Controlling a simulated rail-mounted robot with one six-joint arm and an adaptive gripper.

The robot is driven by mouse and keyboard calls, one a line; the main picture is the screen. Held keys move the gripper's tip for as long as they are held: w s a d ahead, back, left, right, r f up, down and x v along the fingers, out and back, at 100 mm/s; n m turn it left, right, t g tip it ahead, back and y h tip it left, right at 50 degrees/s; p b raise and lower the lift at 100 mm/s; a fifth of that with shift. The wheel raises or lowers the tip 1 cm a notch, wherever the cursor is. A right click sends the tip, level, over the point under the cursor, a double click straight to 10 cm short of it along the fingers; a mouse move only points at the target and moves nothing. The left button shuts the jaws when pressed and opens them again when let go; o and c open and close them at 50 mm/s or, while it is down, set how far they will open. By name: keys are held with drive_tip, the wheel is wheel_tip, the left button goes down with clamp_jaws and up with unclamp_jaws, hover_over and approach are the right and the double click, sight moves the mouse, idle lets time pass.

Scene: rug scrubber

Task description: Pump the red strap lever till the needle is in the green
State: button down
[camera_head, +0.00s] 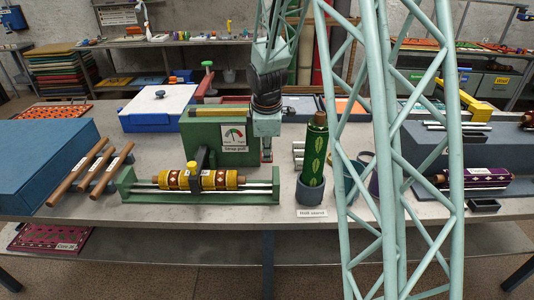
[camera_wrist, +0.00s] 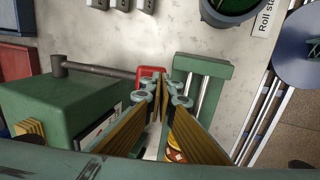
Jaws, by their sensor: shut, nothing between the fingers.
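The green box (camera_head: 205,140) carries a white gauge (camera_head: 233,134) with red and green marks on its front; the needle is too small to read surely. In the wrist view, a dark lever bar (camera_wrist: 100,70) runs from the green box (camera_wrist: 60,110) to a red grip (camera_wrist: 152,74). My gripper (camera_wrist: 161,88) is shut and empty, its fingertips close beside the red grip; I cannot tell whether they touch. In the head view my gripper (camera_head: 267,155) points down just right of the box, and the lever is mostly hidden behind it.
A yellow patterned roll (camera_head: 222,180) lies in a green frame (camera_head: 258,190) in front of the box. A green roll (camera_head: 314,150) stands upright in a dark holder to the right.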

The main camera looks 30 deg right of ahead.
drive_tip(key=shift+s+f, duration=0.15)
drive_tip(key=shift+f, duration=0.2)
drive_tip(key=shift+r, duration=0.1)
idle(0.3)
drive_tip(key=s+a+p+v, duration=0.1)
drive_tip(key=p+v, duration=0.3)
drive_tip(key=v, duration=0.9)
drive_tip(key=shift+s+a, duration=0.35)
drive_tip(key=shift+s, duration=0.45)
idle(0.5)
drive_tip(key=s+a+r+m, duration=0.3)
drive_tip(key=s+a+r, duration=0.2)
drive_tip(key=s+r, duration=0.25)
drive_tip(key=s+a+r+m, duration=0.3)
drive_tip(key=s+a+r, duration=0.1)
drive_tip(key=s+r, duration=0.4)
drive_tip(key=s+a+r+m, duration=0.1)
drive_tip(key=s+a+m, duration=0.2)
drive_tip(key=s, duration=0.7)
drive_tip(key=s+a+r+m+t+y, duration=0.1)
drive_tip(key=s+a+r+m, duration=0.1)
drive_tip(key=s, duration=0.8)
drive_tip(key=shift+s+a+r+m, duration=0.15)
drive_tip(key=shift+s+a+m, duration=0.1)
drive_tip(key=shift+a+m, duration=0.45)
